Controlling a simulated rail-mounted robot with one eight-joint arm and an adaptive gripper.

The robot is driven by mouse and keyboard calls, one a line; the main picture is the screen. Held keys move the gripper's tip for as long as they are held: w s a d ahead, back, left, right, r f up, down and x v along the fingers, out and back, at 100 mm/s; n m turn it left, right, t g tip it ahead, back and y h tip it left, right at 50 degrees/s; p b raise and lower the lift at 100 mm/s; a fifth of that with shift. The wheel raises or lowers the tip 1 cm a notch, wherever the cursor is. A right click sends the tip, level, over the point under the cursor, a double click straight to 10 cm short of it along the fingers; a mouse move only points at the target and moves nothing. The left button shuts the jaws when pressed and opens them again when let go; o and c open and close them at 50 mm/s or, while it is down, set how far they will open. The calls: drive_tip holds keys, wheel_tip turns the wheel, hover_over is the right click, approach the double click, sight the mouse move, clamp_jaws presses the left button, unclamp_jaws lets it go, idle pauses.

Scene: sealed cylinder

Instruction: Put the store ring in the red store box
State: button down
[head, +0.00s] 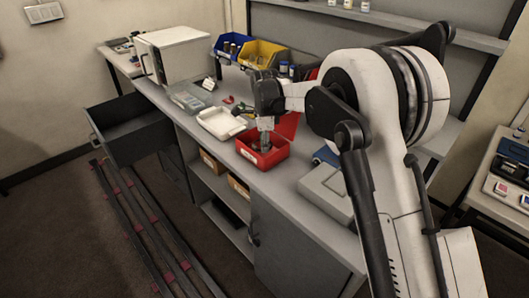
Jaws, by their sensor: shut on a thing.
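The red store box (250,156) stands on the grey workbench with its red lid (288,124) raised at the back right. My gripper (265,147) points down over the box, and its fingertips are at or just inside the box's open top. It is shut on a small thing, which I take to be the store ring. The ring's outline is too small and too hidden by the fingers to make out. I cannot tell whether it touches the box floor.
A white tray (220,123) stands left of the red box, and a grey case (325,191) stands to its right. Blue (231,43) and yellow (262,53) bins stand behind. An open drawer (128,129) juts out at the left. Small parts lie on the bench.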

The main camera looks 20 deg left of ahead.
drive_tip(key=shift+f, duration=1.6)
drive_tip(key=shift+f, duration=0.15)
drive_tip(key=c, duration=1.8)
unclamp_jaws()
wheel_tip(320, 180, up, 12)
drive_tip(key=shift+r, duration=0.15)
